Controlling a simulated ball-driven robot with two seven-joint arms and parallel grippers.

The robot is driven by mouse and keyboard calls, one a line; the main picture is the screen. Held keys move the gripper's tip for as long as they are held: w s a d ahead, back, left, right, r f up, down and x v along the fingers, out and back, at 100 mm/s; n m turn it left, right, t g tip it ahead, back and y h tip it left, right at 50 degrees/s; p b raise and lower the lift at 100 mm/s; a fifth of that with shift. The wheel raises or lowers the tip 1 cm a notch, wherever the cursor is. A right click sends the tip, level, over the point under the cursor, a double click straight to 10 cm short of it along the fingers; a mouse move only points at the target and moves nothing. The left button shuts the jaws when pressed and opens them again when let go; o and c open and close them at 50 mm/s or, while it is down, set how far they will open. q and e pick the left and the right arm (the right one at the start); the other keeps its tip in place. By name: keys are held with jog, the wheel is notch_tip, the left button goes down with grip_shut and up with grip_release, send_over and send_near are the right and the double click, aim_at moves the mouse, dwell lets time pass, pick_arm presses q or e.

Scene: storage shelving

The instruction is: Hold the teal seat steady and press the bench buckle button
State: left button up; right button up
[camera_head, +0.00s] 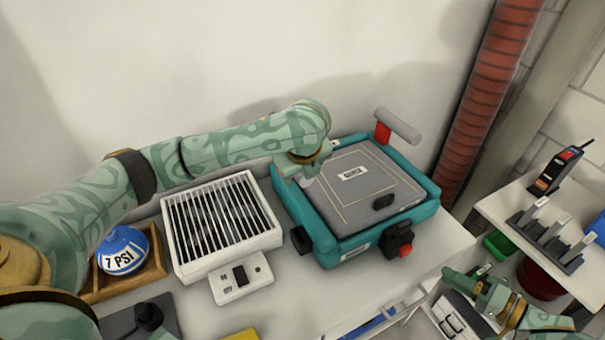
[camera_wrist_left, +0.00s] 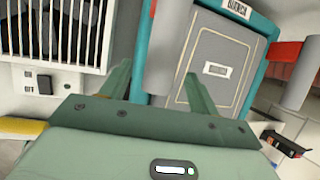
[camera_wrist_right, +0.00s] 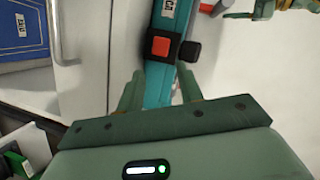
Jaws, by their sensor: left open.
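The teal seat (camera_head: 328,242) with a grey padded top sits on the white bench and also shows in the left wrist view (camera_wrist_left: 255,22). A black buckle with a red button (camera_head: 405,251) is on its near right side. The button also shows in the right wrist view (camera_wrist_right: 160,47). My left gripper (camera_head: 303,178) is open at the seat's far left, its fingers either side of a grey cylindrical handle (camera_wrist_left: 160,50). Contact is unclear. My right gripper (camera_wrist_right: 158,80) is open, apart from the buckle, with the button ahead between its fingertips.
A second grey handle (camera_head: 399,125) on a red bracket stands at the seat's far right corner. A white slatted heater (camera_head: 178,262), a switch box (camera_head: 240,278) and a blue gauge ball (camera_head: 122,250) in a wooden tray are left. A red corrugated pipe (camera_head: 490,90) rises behind.

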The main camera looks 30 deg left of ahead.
pick_arm(q)
jog(key=shift+x, duration=1.3)
grip_shut()
pick_arm(e)
grip_shut()
